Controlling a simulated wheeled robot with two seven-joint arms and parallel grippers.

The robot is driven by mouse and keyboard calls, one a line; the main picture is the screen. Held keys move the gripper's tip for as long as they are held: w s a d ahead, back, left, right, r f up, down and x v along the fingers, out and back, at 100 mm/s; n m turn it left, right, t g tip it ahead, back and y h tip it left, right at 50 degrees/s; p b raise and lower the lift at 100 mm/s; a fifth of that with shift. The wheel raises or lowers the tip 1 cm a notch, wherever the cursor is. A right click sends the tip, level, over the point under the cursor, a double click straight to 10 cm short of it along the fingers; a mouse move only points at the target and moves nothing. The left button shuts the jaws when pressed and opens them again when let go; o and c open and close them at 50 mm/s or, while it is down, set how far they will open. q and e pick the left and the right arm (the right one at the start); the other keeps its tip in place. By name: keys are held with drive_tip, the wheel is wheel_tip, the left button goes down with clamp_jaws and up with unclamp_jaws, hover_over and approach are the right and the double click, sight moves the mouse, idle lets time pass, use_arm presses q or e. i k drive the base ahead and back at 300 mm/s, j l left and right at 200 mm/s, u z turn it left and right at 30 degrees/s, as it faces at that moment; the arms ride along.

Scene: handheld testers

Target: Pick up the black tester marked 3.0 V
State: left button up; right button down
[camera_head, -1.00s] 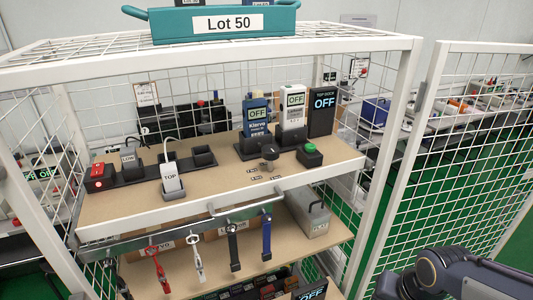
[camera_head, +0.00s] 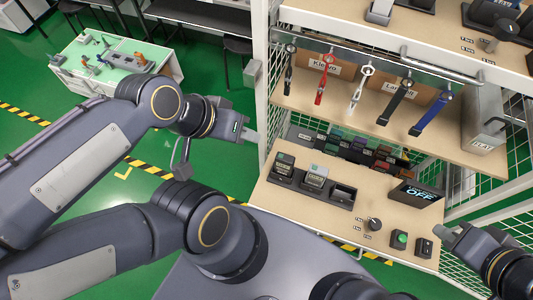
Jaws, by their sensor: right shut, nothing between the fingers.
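On the lower shelf, a dark dock (camera_head: 313,183) holds two handheld testers. The left one (camera_head: 284,163) is dark with a small greyish screen. The middle one (camera_head: 315,175) has a pale top. The right-hand slot (camera_head: 343,192) looks empty. Their markings are too small to read, so I cannot tell which is 3.0 V. My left gripper (camera_head: 250,134) is left of the rack, apart from the testers; its finger gap is not clear. My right gripper (camera_head: 450,236) is shut and empty, at the right end of the lower shelf.
An OFF display (camera_head: 416,195), a black knob (camera_head: 374,224) and a green button (camera_head: 400,239) sit right of the dock. Straps hang from a rail (camera_head: 370,60) above. A grey metal box (camera_head: 484,118) stands on the middle shelf. Small dark items (camera_head: 355,147) line the back.

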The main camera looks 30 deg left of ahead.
sight(284, 162)
drive_tip(key=k+u, duration=0.1)
drive_tip(key=u, duration=0.65)
drive_tip(key=k, duration=0.1)
drive_tip(key=k+z, duration=0.3)
drive_tip(key=z, duration=0.15)
drive_tip(key=k+l+z, duration=0.2)
drive_tip(key=z, duration=0.25)
drive_tip(key=i+j+z, duration=0.1)
drive_tip(key=j+z, duration=0.35)
drive_tip(key=j, duration=0.5)
drive_tip(key=j+z, duration=0.5)
drive_tip(key=j, duration=1.35)
drive_tip(key=k+j, duration=0.1)
drive_tip(key=j, duration=0.75)
